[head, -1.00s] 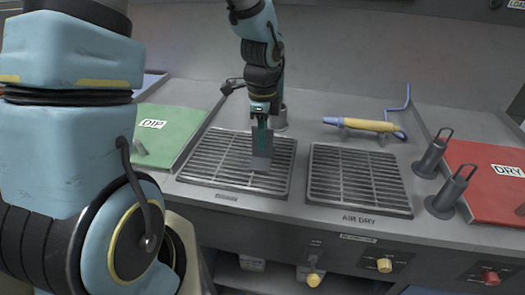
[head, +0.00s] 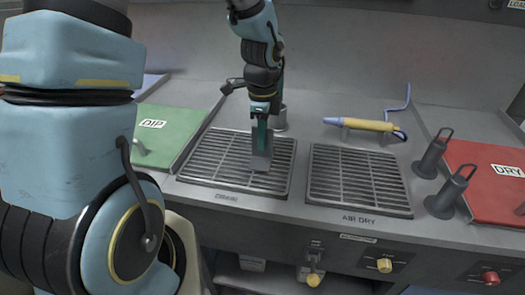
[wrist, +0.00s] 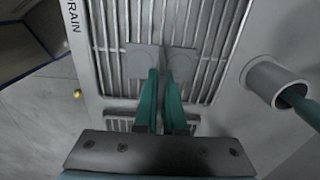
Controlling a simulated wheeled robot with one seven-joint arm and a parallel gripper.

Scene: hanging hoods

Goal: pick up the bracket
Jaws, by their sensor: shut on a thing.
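The bracket (head: 262,160) is a small grey piece at the tips of my gripper (head: 262,143), over the left grille in the head view. In the wrist view, flat grey plates of the bracket (wrist: 142,62) show on both sides of the fingertips. The green fingers of my gripper (wrist: 163,76) are close together and shut on its middle, which they partly hide. I cannot tell whether the bracket touches the grille or is just above it.
The left grille (head: 208,158), marked DRAIN in the wrist view, lies beside the AIR DRY grille (head: 358,180). A green DIP panel (head: 178,122) is left, a red DRY panel (head: 490,195) right.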

